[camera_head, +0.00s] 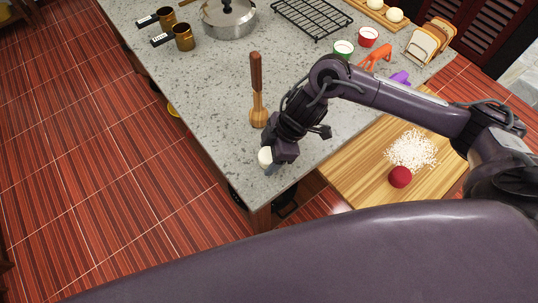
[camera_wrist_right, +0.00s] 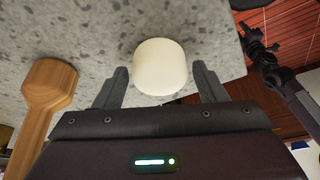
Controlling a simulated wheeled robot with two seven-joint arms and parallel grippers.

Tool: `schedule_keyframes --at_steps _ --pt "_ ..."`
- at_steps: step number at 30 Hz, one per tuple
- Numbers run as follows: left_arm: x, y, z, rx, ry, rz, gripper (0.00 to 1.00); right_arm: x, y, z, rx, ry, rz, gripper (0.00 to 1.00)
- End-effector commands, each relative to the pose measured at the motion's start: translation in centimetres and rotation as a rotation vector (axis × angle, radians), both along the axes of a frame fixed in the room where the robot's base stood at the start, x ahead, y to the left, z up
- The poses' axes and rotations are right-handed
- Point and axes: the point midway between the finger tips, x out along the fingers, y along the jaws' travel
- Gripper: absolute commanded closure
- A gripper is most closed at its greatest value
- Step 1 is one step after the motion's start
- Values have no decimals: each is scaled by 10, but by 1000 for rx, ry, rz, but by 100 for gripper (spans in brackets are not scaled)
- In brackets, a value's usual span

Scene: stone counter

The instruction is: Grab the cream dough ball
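The cream dough ball (camera_head: 265,156) rests near the front corner of the stone counter, partly hidden by my right gripper (camera_head: 272,166). In the right wrist view the ball (camera_wrist_right: 160,66) is a smooth, pale, rounded lump just ahead of and centred between the fingertips. My right gripper (camera_wrist_right: 160,82) is open, with one finger on each side of the ball and a visible gap on both sides. It is not closed on anything. My left gripper does not show in the head view.
A wooden utensil (camera_head: 257,95) lies close beside the right gripper. A cutting board (camera_head: 350,183) with white grains (camera_head: 412,150) and a red ball (camera_head: 400,177) is to the right. A pot (camera_head: 229,20), rack (camera_head: 312,17) and brass mugs (camera_head: 184,38) stand farther back. The counter edge is close.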

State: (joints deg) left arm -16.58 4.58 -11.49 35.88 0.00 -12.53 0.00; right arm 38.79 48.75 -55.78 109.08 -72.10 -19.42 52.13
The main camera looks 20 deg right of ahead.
Motion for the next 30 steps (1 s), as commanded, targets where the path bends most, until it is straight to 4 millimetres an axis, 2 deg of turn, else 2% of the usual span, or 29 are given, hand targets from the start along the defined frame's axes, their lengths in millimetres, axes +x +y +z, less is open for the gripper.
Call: schedule_keyframes --at_steps 1,9,17,22,26,30 --pt "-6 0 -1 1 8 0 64 0 0 0 0 0 0 42" --pt "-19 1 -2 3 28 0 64 0 0 1 1 -1 0 75" --pt "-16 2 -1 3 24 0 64 1 0 2 1 -1 0 75" --pt "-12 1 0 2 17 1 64 1 0 14 1 -4 1 75" --pt "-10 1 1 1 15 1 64 1 0 34 1 -6 1 75" --pt "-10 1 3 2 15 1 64 2 0 72 2 -11 3 75"
